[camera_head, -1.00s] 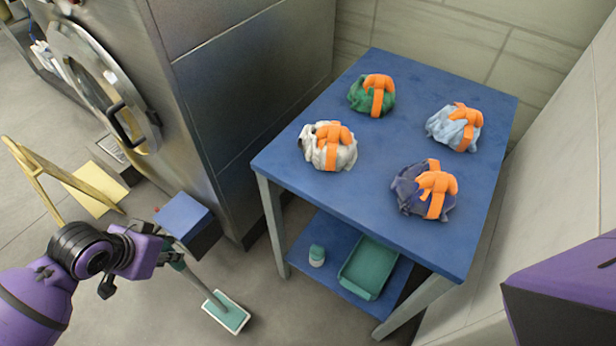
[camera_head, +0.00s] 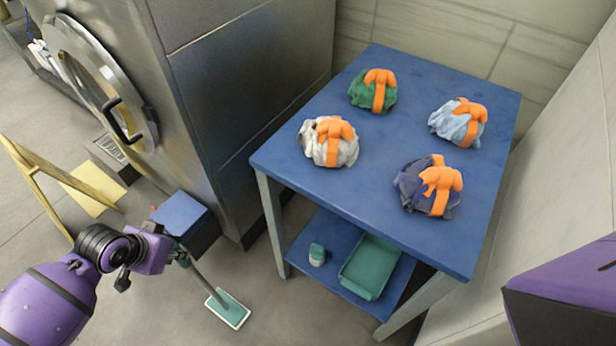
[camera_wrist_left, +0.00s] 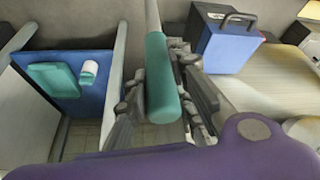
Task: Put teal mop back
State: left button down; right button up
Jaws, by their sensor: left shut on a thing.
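The teal mop has a flat teal head with a white edge (camera_head: 229,309) on or just above the grey floor, left of the blue table. Its grey pole (camera_head: 205,285) leans up and left to my left gripper (camera_head: 180,256). In the left wrist view the mop's teal grip (camera_wrist_left: 162,85) lies between the fingers of my left gripper (camera_wrist_left: 160,105), which is shut on it. The fingers are partly hidden by my wrist in the head view. My right gripper is out of view.
A blue table (camera_head: 290,165) carries several orange-tied cloth bundles. Its lower shelf holds a teal tray (camera_head: 369,266) and a small teal-and-white container (camera_head: 317,255). A blue-topped box (camera_head: 181,214) stands beside the steel machine (camera_head: 250,80). A yellow floor sign (camera_head: 40,190) stands left.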

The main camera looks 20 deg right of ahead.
pick_arm(q)
jog(key=shift+f, duration=0.1)
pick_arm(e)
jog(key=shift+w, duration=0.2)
pick_arm(q)
jog(key=c, duration=1.5)
grip_release()
